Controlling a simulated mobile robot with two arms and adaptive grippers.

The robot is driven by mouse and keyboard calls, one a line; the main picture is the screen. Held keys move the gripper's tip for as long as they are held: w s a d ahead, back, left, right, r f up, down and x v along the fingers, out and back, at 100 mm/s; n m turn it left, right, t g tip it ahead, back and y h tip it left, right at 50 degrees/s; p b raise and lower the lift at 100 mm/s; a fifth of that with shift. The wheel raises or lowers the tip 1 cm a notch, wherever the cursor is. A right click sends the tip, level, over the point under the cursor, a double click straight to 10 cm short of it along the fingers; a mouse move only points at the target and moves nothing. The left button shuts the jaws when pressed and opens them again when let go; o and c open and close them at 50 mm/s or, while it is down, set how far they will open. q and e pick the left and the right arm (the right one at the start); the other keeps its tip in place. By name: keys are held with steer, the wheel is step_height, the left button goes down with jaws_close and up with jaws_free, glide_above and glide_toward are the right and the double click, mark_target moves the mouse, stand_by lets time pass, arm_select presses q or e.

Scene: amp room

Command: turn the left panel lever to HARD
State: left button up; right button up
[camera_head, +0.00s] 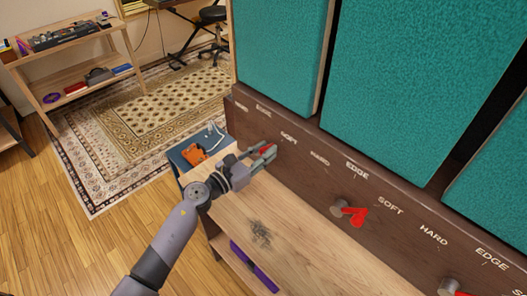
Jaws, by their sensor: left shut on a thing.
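The dark wooden panel (300,175) runs below the teal speaker pads. It has HARD, EDGE and SOFT labels repeated along it. The left panel lever (265,149) shows as a small red piece between the fingers of my left gripper (264,154). My left gripper is shut on this lever, coming from the lower left. Its fingers hide most of the lever and its knob, so I cannot tell which label it points at. The left HARD label (241,106) is small and faint, up and left of the gripper. My right gripper is not in view.
A middle red lever (357,216) and a right one (465,294) stick out further along the panel. A wooden bench top (300,250) lies below. A blue box (178,160) with an orange item (194,153) stands just left of my gripper.

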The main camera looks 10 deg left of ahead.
arm_select(q)
steer(key=shift+s+d, duration=0.1)
jaws_close()
